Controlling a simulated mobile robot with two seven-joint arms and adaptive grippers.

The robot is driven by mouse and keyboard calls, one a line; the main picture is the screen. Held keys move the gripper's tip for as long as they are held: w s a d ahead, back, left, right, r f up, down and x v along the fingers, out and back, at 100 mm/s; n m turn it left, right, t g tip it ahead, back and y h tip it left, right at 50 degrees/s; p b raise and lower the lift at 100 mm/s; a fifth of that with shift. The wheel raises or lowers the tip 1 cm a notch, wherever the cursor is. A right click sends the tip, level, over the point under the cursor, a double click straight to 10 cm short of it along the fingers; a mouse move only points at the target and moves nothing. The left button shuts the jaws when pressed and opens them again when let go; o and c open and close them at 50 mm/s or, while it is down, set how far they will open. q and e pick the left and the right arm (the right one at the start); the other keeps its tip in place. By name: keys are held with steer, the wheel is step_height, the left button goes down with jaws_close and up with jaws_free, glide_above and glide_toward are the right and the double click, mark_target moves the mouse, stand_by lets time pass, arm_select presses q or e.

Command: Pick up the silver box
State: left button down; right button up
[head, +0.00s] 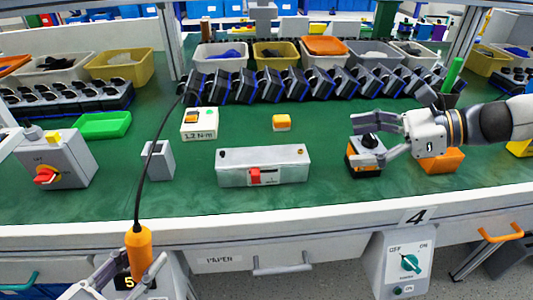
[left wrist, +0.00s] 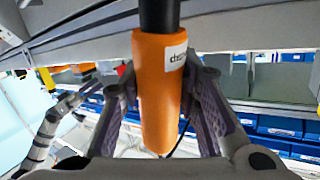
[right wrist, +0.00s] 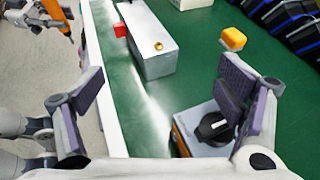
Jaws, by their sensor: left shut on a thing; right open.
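The silver box (head: 235,172), a long grey metal block with a red switch on its front, lies on the green bench top near the front edge. It also shows at the top of the right wrist view (right wrist: 150,45). My right gripper (head: 362,138) is open to the right of the silver box and apart from it, at a grey-and-orange rotary switch box with a black knob (head: 368,160). In the right wrist view one finger partly covers that switch box (right wrist: 205,125). My left gripper (left wrist: 160,95) is shut on an orange screwdriver (head: 138,250) in front of the bench.
A black cable rises from the screwdriver across the bench. A grey box with a red knob (head: 60,158), a small grey holder (head: 158,162), a 1.2 N·m box (head: 199,124) and an orange-yellow block (head: 282,123) stand around. Several dark switch units line the back.

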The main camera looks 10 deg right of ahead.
mark_target(300, 152)
arm_select(q)
steer(key=shift+s+f+b, duration=0.15)
steer(key=shift+f+b, duration=0.1)
steer(key=shift+f, duration=0.35)
steer(key=shift+s+f+b, duration=0.15)
steer(key=shift+f+b, duration=0.1)
steer(key=shift+f, duration=0.3)
arm_select(e)
steer(key=x, duration=0.6)
steer(key=shift+s+a+f, duration=0.1)
steer(key=shift+s+f, duration=0.1)
steer(key=shift+f, duration=0.05)
arm_select(q)
steer(key=shift+f+g, duration=0.3)
steer(key=shift+f, duration=0.2)
arm_select(e)
steer(key=x, duration=0.5)
steer(key=shift+s+a+f, duration=0.1)
steer(key=shift+s, duration=0.1)
steer(key=shift+w+a, duration=0.2)
steer(key=shift+a, duration=0.15)
steer(key=c, duration=1.9)
